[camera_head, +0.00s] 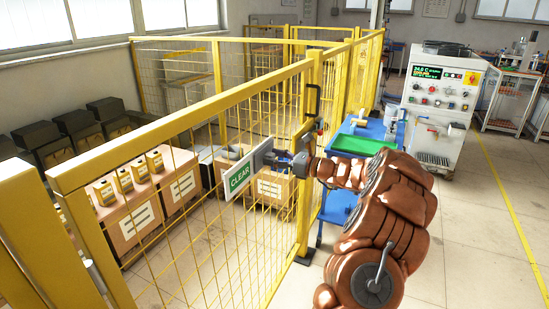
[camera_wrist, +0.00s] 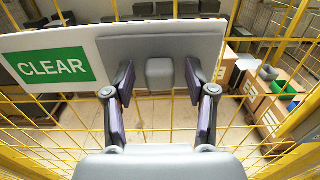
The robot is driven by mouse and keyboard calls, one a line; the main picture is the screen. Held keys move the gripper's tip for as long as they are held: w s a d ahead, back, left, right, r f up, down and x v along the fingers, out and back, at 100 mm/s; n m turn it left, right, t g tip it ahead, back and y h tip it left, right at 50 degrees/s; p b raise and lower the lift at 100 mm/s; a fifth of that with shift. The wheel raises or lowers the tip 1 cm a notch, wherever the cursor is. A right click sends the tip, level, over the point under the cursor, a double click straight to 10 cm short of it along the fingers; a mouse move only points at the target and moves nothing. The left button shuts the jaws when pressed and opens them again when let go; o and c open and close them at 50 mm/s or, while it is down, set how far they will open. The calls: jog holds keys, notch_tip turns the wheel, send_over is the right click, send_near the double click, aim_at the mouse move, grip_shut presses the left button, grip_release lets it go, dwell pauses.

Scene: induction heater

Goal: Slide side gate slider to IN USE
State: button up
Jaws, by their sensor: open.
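The side gate sign is a white plate with a green CLEAR panel (camera_head: 240,174), mounted on the yellow mesh gate; it also shows at the left of the wrist view (camera_wrist: 55,66). The grey slider plate (camera_head: 262,152) covers the sign's right part. Its grey block-like knob (camera_wrist: 160,72) sticks out in the wrist view. My gripper (camera_head: 277,159) is at the slider, its open fingers (camera_wrist: 160,82) on either side of the knob. Gaps show between the knob and both fingers. The IN USE wording is not visible.
Yellow mesh fencing (camera_head: 215,125) runs along the left, with a black gate handle (camera_head: 312,99) above my gripper. Boxes (camera_head: 182,188) stand behind it. A blue cart (camera_head: 337,207) and a white control cabinet (camera_head: 437,105) stand to the right. The right-hand floor is clear.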

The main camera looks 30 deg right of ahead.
grip_shut()
dwell(0.5)
